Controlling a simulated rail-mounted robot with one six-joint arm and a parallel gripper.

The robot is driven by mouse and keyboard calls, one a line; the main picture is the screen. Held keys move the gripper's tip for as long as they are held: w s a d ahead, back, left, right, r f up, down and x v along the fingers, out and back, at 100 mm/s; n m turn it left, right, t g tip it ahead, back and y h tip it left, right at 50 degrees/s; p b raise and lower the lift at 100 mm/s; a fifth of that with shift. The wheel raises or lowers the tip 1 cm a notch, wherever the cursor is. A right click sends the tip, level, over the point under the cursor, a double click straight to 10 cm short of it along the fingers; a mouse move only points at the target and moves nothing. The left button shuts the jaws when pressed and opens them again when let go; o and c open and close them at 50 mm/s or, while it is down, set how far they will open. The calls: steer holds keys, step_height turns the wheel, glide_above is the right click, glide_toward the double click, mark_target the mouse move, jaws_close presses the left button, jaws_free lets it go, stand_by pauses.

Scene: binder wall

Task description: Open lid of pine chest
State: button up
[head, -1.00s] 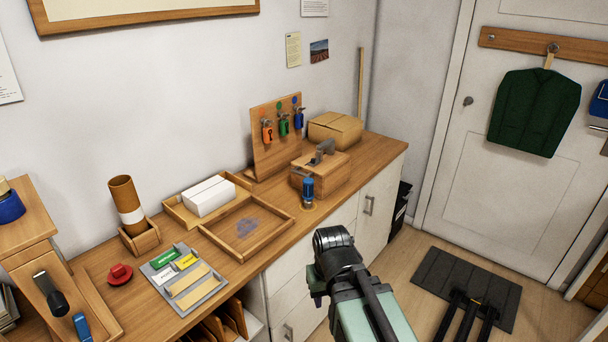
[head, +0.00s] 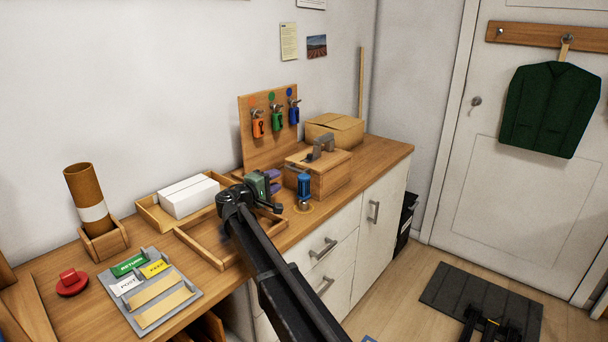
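The pine chest (head: 330,181) is a small wooden box near the right end of the counter. Its lid (head: 312,163) is down, with a grey handle-like piece (head: 322,147) standing on top. My gripper (head: 274,181) is just left of the chest, above the counter, with its purple fingers pointing toward the chest. The two fingers look apart with nothing between them, though they are small in view. My gripper does not appear to touch the chest.
A blue-topped item (head: 304,186) stands close in front of the chest. A key board (head: 258,150) with colored tags stands behind left, and a cardboard box (head: 335,131) behind. A shallow wooden tray (head: 190,241) lies under my arm.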

mark_target(294, 171)
steer(key=x, duration=0.9)
steer(key=shift+w+d, duration=0.25)
steer(key=shift+c, duration=0.3)
jaws_close()
